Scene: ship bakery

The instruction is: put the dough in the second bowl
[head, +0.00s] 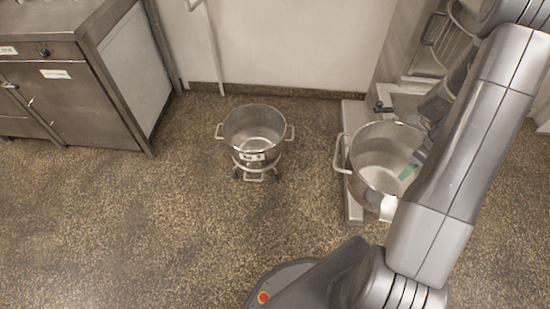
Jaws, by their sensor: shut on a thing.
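A steel bowl (253,132) with two side handles sits upright on a low wheeled stand (256,170) in the middle of the head view. It looks empty. A second, larger steel bowl (365,150) stands to the right at a mixer, partly hidden by my arm. My gripper (413,165) is mostly hidden behind my arm, its end over or in the right bowl. It is shut on a small green thing (406,172). I cannot tell whether this is the dough. No other dough shows.
A steel cabinet (70,90) stands at the upper left. A white wall (285,45) closes the back. The mixer's grey base (352,205) is on the floor by the right bowl. The speckled floor (150,220) is clear at left and front.

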